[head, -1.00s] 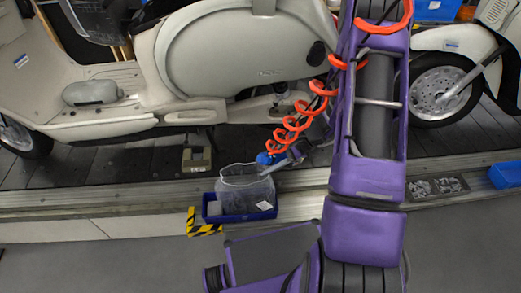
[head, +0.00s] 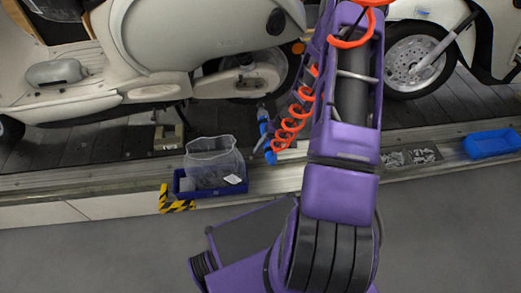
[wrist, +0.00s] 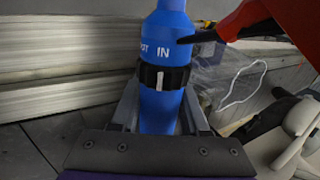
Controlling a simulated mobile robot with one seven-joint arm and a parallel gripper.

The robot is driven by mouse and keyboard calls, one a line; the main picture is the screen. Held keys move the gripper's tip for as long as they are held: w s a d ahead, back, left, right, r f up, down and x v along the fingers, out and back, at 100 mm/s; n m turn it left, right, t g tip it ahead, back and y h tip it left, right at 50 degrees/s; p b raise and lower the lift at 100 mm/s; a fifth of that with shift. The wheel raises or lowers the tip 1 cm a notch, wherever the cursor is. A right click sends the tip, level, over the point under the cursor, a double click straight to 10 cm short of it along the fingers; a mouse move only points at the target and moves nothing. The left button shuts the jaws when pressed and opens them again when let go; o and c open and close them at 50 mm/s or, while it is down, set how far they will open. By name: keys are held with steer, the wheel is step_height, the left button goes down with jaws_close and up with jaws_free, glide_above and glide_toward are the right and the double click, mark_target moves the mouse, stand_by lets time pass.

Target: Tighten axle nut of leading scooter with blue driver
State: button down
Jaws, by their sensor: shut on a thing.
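The blue driver (wrist: 160,95), with a black band and partly readable white lettering, stands between the fingers of my gripper (wrist: 160,112) in the wrist view. The gripper is shut on it. In the head view the driver (head: 264,122) is small, beside the gripper (head: 264,143), in front of the conveyor deck. The left cream scooter (head: 180,45), facing left ahead of another, has its rear wheel (head: 287,72) in view, behind and above the driver. Its axle area (head: 246,72) shows, but the nut is too small to make out.
An orange coiled hose (head: 291,125) hangs beside my arm. A blue bin (head: 215,190) with a clear bag stands at the conveyor edge by striped tape (head: 176,203). A second scooter's front wheel (head: 412,62), metal parts (head: 410,157) and a blue tray (head: 490,144) are at right.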

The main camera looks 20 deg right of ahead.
steer(key=w+d, duration=0.2)
steer(key=w, duration=0.7)
steer(key=shift+d+b, duration=0.25)
steer(key=shift+b, duration=0.05)
steer(key=shift+r+b, duration=0.15)
steer(key=shift+b, duration=0.35)
stand_by(1.4)
steer(key=shift+w+d+b, duration=0.2)
steer(key=shift+w+b, duration=0.15)
steer(key=shift+w, duration=0.25)
steer(key=shift+w+d+b, duration=0.15)
steer(key=shift+w+b, duration=0.15)
steer(key=shift+w, duration=0.25)
stand_by(2.2)
steer(key=shift+s, duration=0.15)
stand_by(1.4)
